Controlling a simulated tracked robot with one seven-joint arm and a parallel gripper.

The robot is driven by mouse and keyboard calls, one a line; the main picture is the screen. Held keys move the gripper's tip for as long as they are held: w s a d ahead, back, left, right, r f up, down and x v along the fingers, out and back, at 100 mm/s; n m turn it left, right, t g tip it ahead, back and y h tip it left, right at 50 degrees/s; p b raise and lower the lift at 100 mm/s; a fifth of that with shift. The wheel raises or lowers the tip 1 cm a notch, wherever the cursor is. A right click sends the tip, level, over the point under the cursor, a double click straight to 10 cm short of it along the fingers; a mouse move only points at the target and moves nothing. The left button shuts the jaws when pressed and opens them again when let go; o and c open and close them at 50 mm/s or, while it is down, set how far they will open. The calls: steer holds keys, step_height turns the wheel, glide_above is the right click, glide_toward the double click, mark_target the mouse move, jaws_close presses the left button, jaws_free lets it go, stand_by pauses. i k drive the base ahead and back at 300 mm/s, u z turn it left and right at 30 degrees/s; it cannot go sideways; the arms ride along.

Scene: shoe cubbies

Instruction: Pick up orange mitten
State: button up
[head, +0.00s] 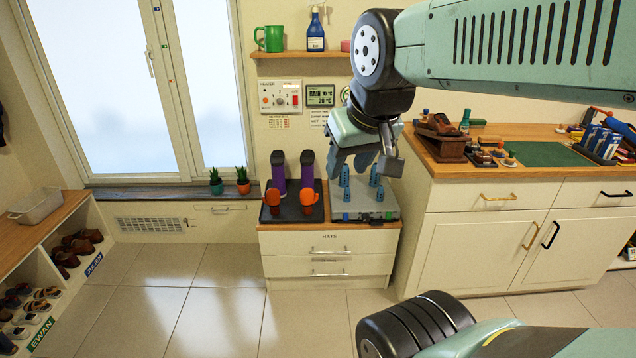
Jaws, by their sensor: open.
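Two orange mittens stand upright side by side on a black mat on top of the low drawer cabinet: a left one (272,204) and a right one (308,199). My gripper (362,168) hangs to the right of the mittens, in front of the grey box with blue pegs in the picture. It is open, with no mitten in it. Its fingers point down, and their exact distance from the mittens cannot be told.
Two tall purple-and-black items (279,174) stand just behind the mittens. The grey pegged box (364,208) is right of the black mat (289,216). Two potted plants (242,182) are on the sill. A wooden-topped counter (490,170) stands right, cubbies (75,208) left.

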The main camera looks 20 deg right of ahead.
mark_target(307, 197)
steer(key=z, duration=0.55)
steer(key=i, duration=1.25)
steer(key=z, duration=0.5)
steer(key=k, duration=0.85)
steer(key=z, duration=0.2)
steer(key=i, duration=0.9)
steer(key=u, duration=0.1)
